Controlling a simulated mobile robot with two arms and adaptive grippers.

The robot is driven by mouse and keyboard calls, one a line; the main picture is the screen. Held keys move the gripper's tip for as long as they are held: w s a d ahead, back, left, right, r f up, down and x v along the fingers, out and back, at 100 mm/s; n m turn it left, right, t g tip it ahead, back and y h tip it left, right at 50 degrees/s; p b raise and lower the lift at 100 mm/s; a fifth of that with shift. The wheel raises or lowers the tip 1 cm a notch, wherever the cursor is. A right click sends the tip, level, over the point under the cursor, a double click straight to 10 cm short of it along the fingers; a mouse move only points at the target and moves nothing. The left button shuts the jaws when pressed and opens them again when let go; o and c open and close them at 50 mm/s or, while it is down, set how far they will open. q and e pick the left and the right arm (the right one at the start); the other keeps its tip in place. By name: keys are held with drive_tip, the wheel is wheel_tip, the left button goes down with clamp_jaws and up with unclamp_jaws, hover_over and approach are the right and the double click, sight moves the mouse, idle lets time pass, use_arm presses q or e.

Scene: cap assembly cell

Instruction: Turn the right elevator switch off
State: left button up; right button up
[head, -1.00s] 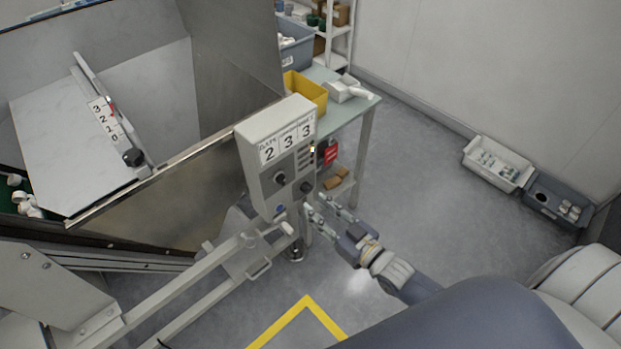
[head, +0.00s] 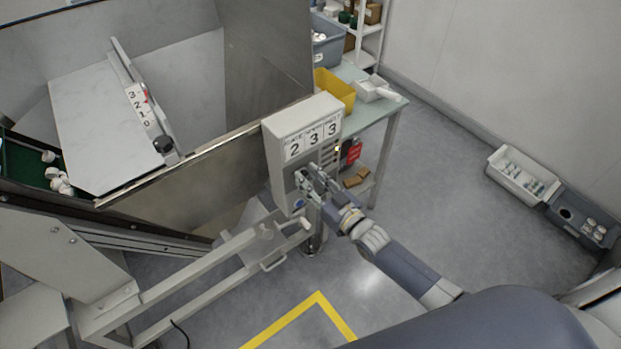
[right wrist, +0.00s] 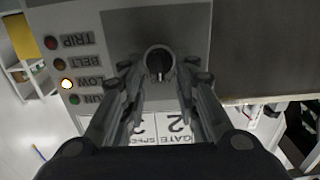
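The grey control box (head: 283,168) with number cards 2, 3, 3 stands at the centre of the head view. In the right wrist view its round black rotary switch (right wrist: 159,62) shows with a pale pointer mark, on a dark grey panel. My right gripper (head: 308,178) is at the front of the box and covers the switch in the head view. In the right wrist view the open fingers (right wrist: 162,75) stand on either side of the switch, with gaps visible; contact is not clear. My left gripper is not in view.
The lamp beside LOW (right wrist: 67,84) is lit. A steel hopper (head: 215,165) is left of the box. A green table (head: 385,110) with a yellow bin (head: 334,90) stands behind. A red tag (head: 354,152) hangs beside the box. Grey rails lie below.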

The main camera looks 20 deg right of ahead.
drive_tip(key=c, duration=0.7)
drive_tip(key=shift+o, duration=0.2)
drive_tip(key=shift+n, duration=0.3)
drive_tip(key=n, duration=0.8)
drive_tip(key=shift+s+a+f, duration=0.15)
drive_tip(key=shift+a+f, duration=0.05)
drive_tip(key=shift+a, duration=0.15)
drive_tip(key=shift+n, duration=0.3)
